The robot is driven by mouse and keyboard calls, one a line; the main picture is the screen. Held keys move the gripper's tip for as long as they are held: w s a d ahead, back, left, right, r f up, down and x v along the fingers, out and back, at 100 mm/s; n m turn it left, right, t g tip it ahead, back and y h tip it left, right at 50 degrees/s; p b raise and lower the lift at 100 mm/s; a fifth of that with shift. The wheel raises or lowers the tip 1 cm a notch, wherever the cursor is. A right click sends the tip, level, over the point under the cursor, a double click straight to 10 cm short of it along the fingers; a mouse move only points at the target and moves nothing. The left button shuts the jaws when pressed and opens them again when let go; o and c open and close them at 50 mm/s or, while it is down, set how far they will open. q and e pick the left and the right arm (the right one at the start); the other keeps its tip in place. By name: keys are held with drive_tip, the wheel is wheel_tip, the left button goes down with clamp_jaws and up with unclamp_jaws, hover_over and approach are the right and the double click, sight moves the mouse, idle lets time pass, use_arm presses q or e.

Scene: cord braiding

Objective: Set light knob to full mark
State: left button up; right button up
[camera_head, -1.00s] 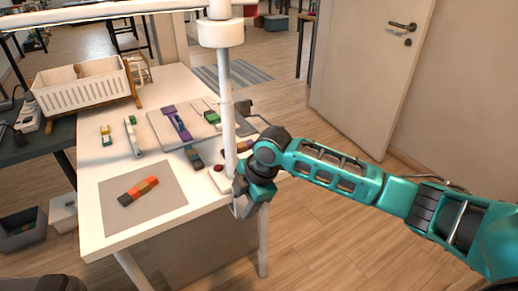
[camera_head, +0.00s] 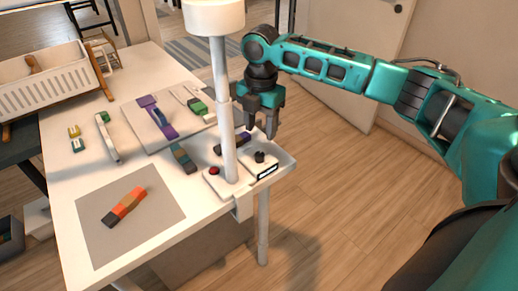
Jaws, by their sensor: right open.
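The light knob (camera_head: 259,156) is a small black knob on the white base plate (camera_head: 243,176) of the lamp, right of the lamp post. A small dark-framed label (camera_head: 267,171) sits in front of it; I cannot read its marks or the knob's pointer. My right gripper (camera_head: 261,130) points down with its dark fingers open and empty, just above and behind the knob, apparently apart from it. My left gripper is not in view.
The white lamp post (camera_head: 222,95) stands close left of the knob. A red button (camera_head: 214,170) is on the base left of the post. A grey mat (camera_head: 150,235) holds an orange and dark strip (camera_head: 125,206). Table edge at right.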

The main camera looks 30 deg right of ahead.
sight(260, 154)
wheel_tip(260, 154, down, 9)
drive_tip(key=shift+w+r+b, duration=0.1)
drive_tip(key=shift+r+b, duration=0.1)
drive_tip(key=shift+b, duration=0.25)
clamp_jaws()
idle(0.3)
